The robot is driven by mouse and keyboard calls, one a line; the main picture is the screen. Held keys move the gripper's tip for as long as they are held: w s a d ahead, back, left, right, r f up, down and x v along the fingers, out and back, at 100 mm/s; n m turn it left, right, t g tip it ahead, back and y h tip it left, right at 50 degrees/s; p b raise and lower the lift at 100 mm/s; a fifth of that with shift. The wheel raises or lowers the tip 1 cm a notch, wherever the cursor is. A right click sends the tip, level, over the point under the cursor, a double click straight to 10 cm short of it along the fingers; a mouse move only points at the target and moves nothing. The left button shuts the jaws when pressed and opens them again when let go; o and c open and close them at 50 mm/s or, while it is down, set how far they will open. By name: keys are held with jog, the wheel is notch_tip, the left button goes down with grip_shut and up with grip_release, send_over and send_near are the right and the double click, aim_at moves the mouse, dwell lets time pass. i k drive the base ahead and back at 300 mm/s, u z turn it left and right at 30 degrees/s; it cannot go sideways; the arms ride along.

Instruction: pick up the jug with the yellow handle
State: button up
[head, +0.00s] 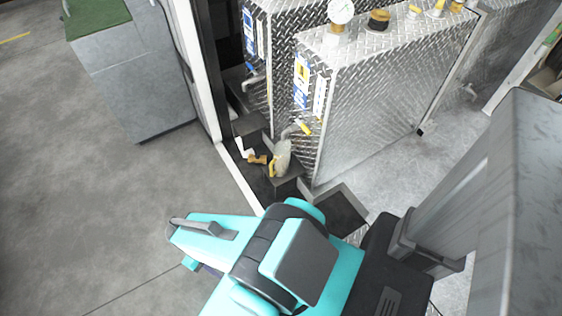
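A pale, whitish jug (283,158) with a yellow handle (272,168) stands on a dark ledge at the foot of the diamond-plate tanks, near the middle of the head view. My teal and black arm fills the lower middle of the view, in front of and below the jug, and is apart from it in the picture. The fingers of my gripper cannot be made out, so whether they are open or shut is not shown.
Diamond-plate metal tanks (375,105) rise behind the jug, with a yellow-handled valve (304,128) just above it. An orange-yellow fitting (257,159) is left of the jug. A grey cabinet (135,75) stands upper left. The concrete floor (80,190) at left is clear.

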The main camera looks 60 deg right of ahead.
aim_at(282, 151)
jog(key=z, duration=4.3)
jog(key=i, duration=0.1)
jog(key=u, duration=2.8)
jog(key=k, duration=0.95)
jog(key=u, duration=0.15)
jog(key=i, duration=0.6)
